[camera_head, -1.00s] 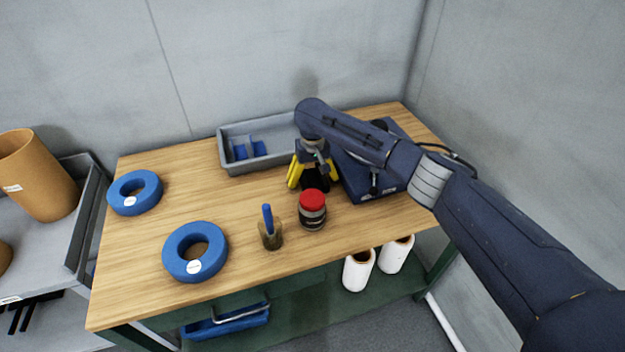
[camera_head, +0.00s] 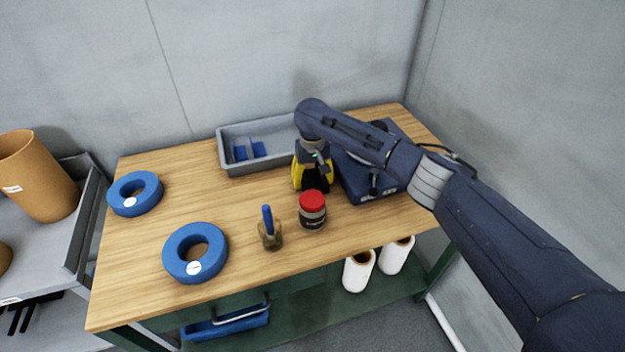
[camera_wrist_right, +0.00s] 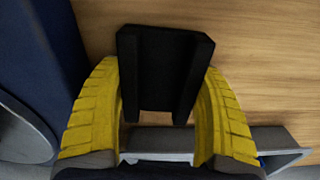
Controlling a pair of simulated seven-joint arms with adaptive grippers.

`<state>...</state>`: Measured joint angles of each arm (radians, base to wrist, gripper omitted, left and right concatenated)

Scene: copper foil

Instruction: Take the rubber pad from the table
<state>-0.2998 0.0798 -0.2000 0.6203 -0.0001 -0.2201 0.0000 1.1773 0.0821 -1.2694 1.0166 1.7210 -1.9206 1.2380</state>
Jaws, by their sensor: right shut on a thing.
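The black rubber pad (camera_wrist_right: 163,52) shows in the right wrist view between the two yellow fingers, with the wooden table (camera_wrist_right: 260,70) behind it. My right gripper (camera_wrist_right: 163,92) is shut on the pad. In the head view the right gripper (camera_head: 312,182) is at the table, behind the red-lidded jar (camera_head: 312,212) and left of the dark blue box; the pad shows there only as a dark patch between the fingers. I cannot tell whether the pad still touches the table. My left gripper is not in view.
A grey tray (camera_head: 232,133) with blue pieces stands at the back. The dark blue box (camera_head: 362,190) is close right of the gripper. A brush in a cup (camera_head: 270,238) and two blue rings (camera_head: 170,262) are on the table. The table's middle left is clear.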

